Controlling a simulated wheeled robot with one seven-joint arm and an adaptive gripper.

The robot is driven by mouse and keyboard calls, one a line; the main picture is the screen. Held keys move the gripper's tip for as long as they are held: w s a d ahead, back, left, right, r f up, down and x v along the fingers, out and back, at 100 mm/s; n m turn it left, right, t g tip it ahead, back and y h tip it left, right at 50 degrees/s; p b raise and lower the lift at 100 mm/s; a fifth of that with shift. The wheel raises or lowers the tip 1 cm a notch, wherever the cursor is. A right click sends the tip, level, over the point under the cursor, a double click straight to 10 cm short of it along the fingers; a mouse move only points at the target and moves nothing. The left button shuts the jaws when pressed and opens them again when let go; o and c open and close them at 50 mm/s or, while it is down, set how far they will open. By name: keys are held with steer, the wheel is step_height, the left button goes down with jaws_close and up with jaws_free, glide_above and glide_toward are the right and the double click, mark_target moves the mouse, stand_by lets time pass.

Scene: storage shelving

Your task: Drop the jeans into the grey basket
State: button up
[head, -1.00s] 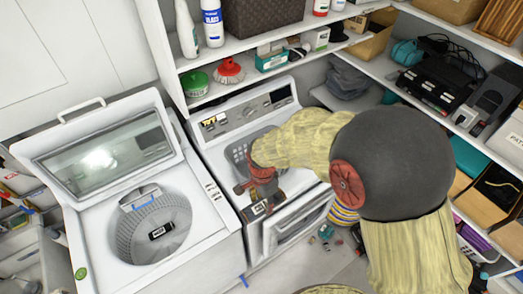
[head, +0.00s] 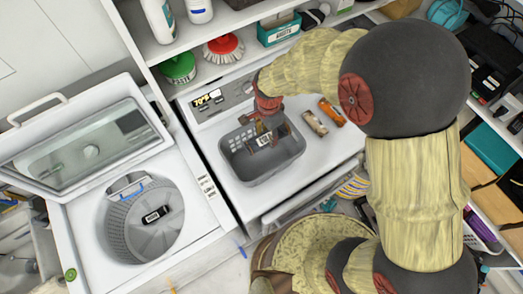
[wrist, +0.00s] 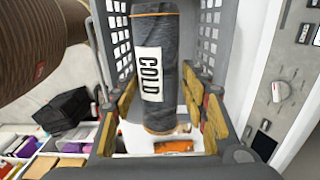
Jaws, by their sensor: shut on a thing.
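The jeans (head: 264,142) are a dark grey rolled bundle with a white label. In the wrist view, the jeans (wrist: 157,85) show the word COLD and an orange stitched line. My gripper (head: 265,130) is shut on them, with one finger on each side in the wrist view (wrist: 163,128). The grey basket (head: 282,171) stands on the white machine, with holes in its upper walls. My gripper and the jeans are over its opening in the head view. The basket's holed walls (wrist: 211,35) flank the jeans in the wrist view. Their height over the basket floor is hard to tell.
Two small bottles, one orange (head: 331,112) and one brownish (head: 315,123), lie right of the basket. An open washer (head: 150,215) stands at left.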

steer(key=shift+w+f+b, duration=0.1)
steer(key=shift+f+b, duration=1.3)
steer(key=shift+f, duration=1.15)
steer(key=o, duration=1.6)
step_height(320, 180, up, 12)
